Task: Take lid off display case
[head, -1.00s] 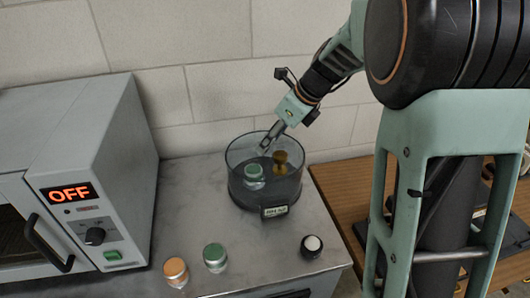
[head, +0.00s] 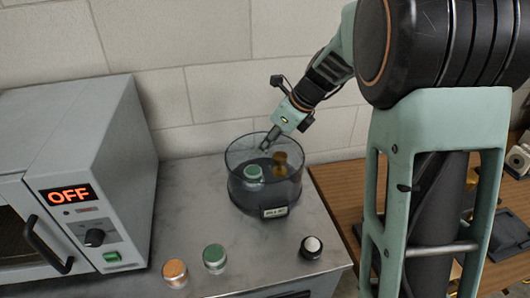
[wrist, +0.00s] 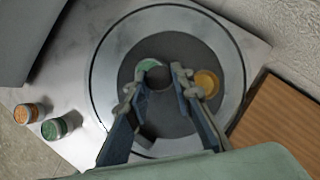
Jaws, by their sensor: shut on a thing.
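The display case (head: 262,198) is a clear round drum with a dark base and a small label, standing on the grey counter. Inside are a green-topped jar (head: 253,173) and a brass-coloured piece (head: 280,163); both also show in the wrist view. My gripper (head: 266,146) points down at the top of the case. In the wrist view my gripper (wrist: 156,82) has its fingers on either side of a dark round knob (wrist: 157,77) above the case's middle, shut on it. The clear lid itself is hard to make out; I cannot tell whether it rests on the rim.
An orange-topped jar (head: 175,272), a green-topped jar (head: 214,258) and a dark jar with a white top (head: 312,247) stand in front of the case. A grey oven (head: 75,170) showing OFF is at left. The wall is close behind; a wooden table (head: 335,195) adjoins at right.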

